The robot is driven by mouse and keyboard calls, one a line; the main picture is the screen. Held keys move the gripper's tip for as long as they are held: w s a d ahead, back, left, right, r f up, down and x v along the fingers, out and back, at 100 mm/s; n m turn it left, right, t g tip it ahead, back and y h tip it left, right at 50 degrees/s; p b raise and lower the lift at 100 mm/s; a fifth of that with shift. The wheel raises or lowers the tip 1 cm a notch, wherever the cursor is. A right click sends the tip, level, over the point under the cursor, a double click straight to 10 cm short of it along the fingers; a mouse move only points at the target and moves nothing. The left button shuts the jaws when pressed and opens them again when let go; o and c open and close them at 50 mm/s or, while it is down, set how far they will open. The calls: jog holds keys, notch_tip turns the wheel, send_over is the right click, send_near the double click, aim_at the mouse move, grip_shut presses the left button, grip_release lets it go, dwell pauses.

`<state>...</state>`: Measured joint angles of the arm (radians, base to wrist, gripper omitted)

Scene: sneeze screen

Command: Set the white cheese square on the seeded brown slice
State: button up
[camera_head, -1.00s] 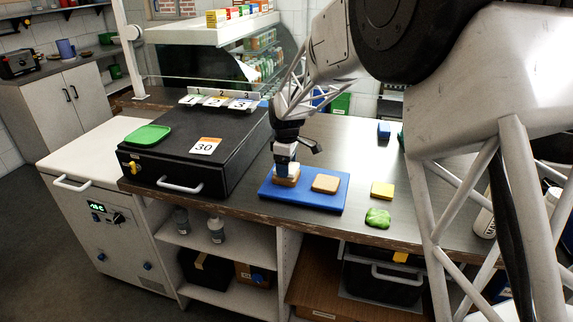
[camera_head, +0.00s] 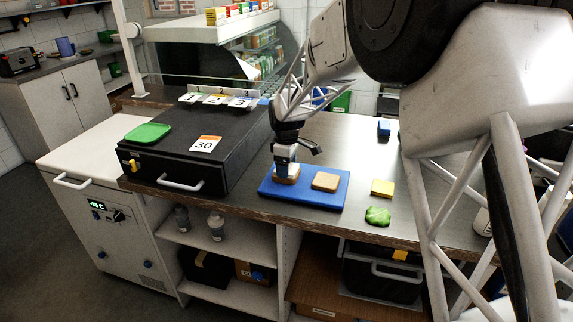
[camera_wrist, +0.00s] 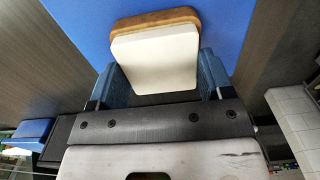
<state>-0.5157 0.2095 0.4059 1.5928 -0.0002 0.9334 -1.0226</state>
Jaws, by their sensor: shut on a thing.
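The white cheese square (camera_wrist: 156,62) is between the fingers of my gripper (camera_wrist: 158,88), which is shut on it. In the wrist view it covers most of a brown slice (camera_wrist: 155,17), whose far edge shows beyond it. In the head view my gripper (camera_head: 285,168) is low over this left slice (camera_head: 286,179) on the blue board. I cannot tell whether the cheese touches the slice. A second tan slice (camera_head: 325,181) lies to the right on the board. Seeds are too small to make out on either slice.
The blue board (camera_head: 303,197) lies near the counter's front edge. A yellow square (camera_head: 382,188) and a green leafy piece (camera_head: 377,215) lie to its right.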

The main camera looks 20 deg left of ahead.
jog(key=o, duration=0.9)
jog(key=shift+o, duration=0.2)
jog(key=shift+r, duration=0.1)
jog(key=shift+r, duration=3.8)
